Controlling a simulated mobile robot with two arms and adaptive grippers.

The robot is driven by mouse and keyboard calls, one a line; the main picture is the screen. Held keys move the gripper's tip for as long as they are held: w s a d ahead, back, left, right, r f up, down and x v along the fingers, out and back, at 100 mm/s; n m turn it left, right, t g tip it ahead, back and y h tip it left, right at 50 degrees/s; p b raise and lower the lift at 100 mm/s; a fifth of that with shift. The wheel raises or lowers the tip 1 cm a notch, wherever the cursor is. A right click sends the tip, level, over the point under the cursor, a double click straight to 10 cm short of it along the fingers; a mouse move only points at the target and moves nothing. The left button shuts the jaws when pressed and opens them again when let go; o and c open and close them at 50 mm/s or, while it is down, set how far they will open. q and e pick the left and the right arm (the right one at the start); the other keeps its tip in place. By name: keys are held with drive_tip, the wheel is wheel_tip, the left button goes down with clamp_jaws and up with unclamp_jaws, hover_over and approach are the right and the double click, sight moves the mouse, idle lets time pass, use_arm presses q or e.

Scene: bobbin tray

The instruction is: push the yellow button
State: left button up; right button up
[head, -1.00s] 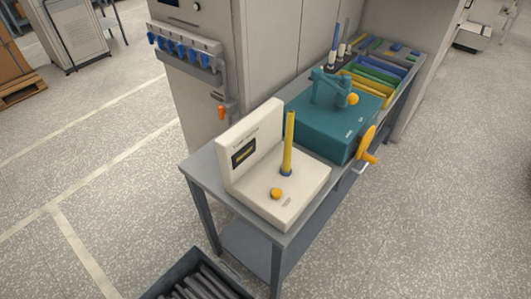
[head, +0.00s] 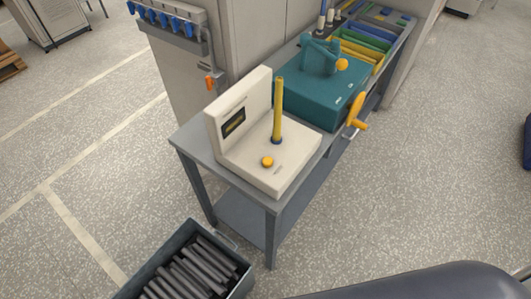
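The yellow button (head: 267,161) is a small round orange-yellow knob on top of the base of a cream-coloured device (head: 284,181). The device stands at the near end of a grey table. A tall yellow rod (head: 278,108) with a blue collar stands upright on the same base, just behind the button. An upright back panel (head: 252,103) with a dark display (head: 234,121) rises at the left of the base. Nothing touches the button. Neither of my grippers shows; only a dark rounded part, perhaps of my own arm or body, shows at the bottom right.
A teal machine (head: 318,104) with a yellow crank (head: 356,112) stands behind the device on the table (head: 188,137). Coloured trays (head: 363,52) lie farther back. A dark bin (head: 191,238) of grey rods is on the floor in front. Floor to the right is clear.

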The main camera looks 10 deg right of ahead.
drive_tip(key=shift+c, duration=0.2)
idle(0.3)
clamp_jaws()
